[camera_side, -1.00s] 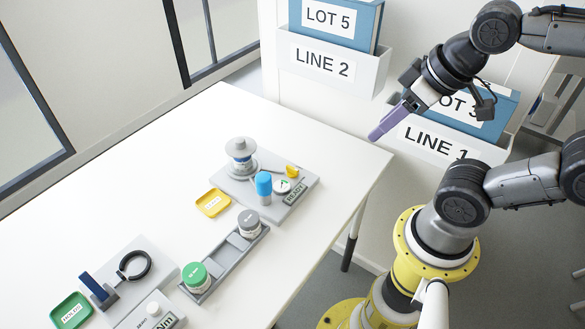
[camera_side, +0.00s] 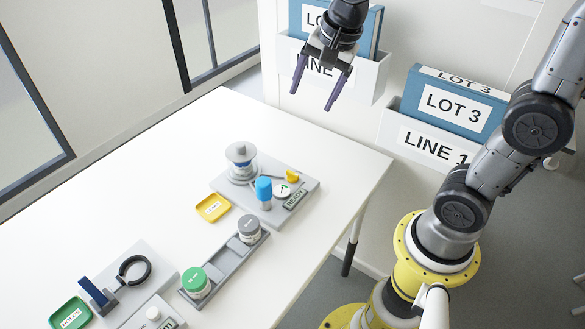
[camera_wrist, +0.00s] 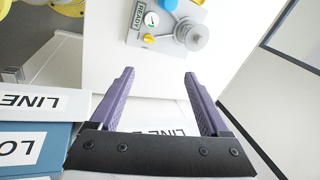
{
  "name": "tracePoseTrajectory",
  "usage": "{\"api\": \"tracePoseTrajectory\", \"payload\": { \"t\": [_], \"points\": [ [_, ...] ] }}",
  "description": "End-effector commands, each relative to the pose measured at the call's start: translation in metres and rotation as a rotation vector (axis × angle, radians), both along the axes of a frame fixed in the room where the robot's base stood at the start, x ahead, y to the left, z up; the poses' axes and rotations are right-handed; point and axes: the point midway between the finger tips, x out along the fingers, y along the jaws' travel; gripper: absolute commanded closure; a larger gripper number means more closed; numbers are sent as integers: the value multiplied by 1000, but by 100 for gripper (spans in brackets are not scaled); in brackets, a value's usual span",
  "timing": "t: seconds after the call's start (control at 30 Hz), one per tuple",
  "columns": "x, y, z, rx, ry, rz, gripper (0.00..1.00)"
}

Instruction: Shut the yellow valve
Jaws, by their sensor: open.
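The yellow valve (camera_side: 292,176) is a small knob on the right side of a grey filling station plate (camera_side: 306,186) on the white table. In the wrist view the yellow valve (camera_wrist: 149,38) shows near the top, beside a round dial. My gripper (camera_side: 314,92) is open and empty, with purple fingers spread. It hangs beyond the table's back edge, in front of the wall bins and well away from the valve. In the wrist view my gripper (camera_wrist: 158,75) has nothing between its fingers.
A yellow tray (camera_side: 213,207) and a grey rack (camera_side: 226,263) with two jars stand nearby. Bins marked LINE 1 (camera_side: 398,137) and LINE 2 hang at the back.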

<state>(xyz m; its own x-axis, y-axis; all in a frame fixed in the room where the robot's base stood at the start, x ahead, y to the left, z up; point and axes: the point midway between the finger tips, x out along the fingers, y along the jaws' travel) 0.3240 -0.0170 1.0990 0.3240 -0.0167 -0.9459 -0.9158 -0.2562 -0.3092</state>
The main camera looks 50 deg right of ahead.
Motion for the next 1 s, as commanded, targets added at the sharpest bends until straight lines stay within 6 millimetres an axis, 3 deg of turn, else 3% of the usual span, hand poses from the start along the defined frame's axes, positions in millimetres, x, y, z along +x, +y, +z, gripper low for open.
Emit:
{"api": "tracePoseTrajectory", "payload": {
  "t": [0.03, 0.2, 0.33, 0.5, 0.77, 1.0],
  "points": [
    [15, -3, -13, 18, 38, -56, 20],
    [55, -14, -59, 56, 147, -207, 20],
    [71, -21, -96, 60, 227, -239, 20],
    [74, -26, -129, 59, 306, -251, 20],
    [71, -28, -152, 59, 330, -255, 20],
    [70, -28, -196, 59, 332, -254, 20]
  ]
}}
